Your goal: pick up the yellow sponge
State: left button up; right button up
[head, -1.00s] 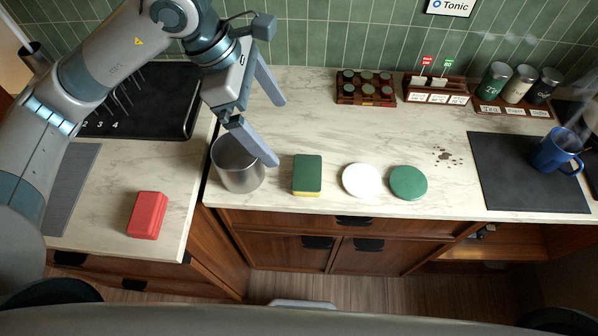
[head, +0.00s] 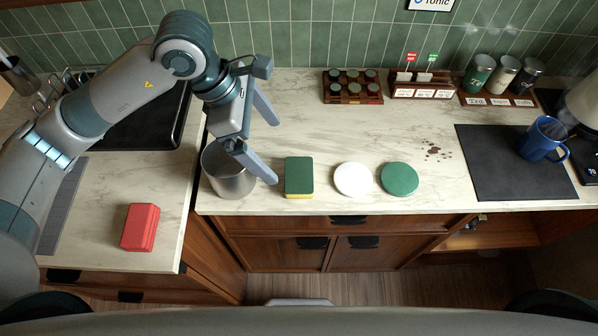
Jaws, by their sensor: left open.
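The yellow sponge (head: 299,196) lies flat on the marble counter near its front edge. Its top is a dark green scouring layer, and yellow shows only along its front side. My left gripper (head: 277,152) is open and empty, above and to the upper left of the sponge, not touching it. One finger hangs over the rim of the metal canister, and the other is farther back. My right gripper is not in view.
A metal canister (head: 229,180) stands left of the sponge, close to it. A white disc (head: 353,180) and a green disc (head: 399,179) lie to its right. A red block (head: 140,228) sits on the left counter. A blue mug (head: 541,139) stands on a dark mat (head: 500,175). The counter behind the sponge is clear.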

pick_arm(q)
jog(key=p, duration=0.3)
send_near(298, 174)
notch_tip(298, 174, down, 2)
jog(key=shift+s+d+f, duration=0.25)
jog(key=shift+d+f, duration=0.2)
jog(key=shift+f, duration=0.15)
jog(key=shift+w+d+f+p, duration=0.1)
jog(key=shift+d+f+p, duration=0.35)
jog(key=shift+f+p, duration=0.25)
jog(key=p+x, duration=0.1)
jog(key=x, duration=0.1)
jog(key=shift+w+d+f+p, duration=0.1)
jog(key=shift+d+f+p, duration=0.15)
jog(key=shift+p, duration=0.15)
jog(key=shift+d+f, duration=0.1)
jog(key=shift+f, duration=0.35)
jog(key=c, duration=1.1)
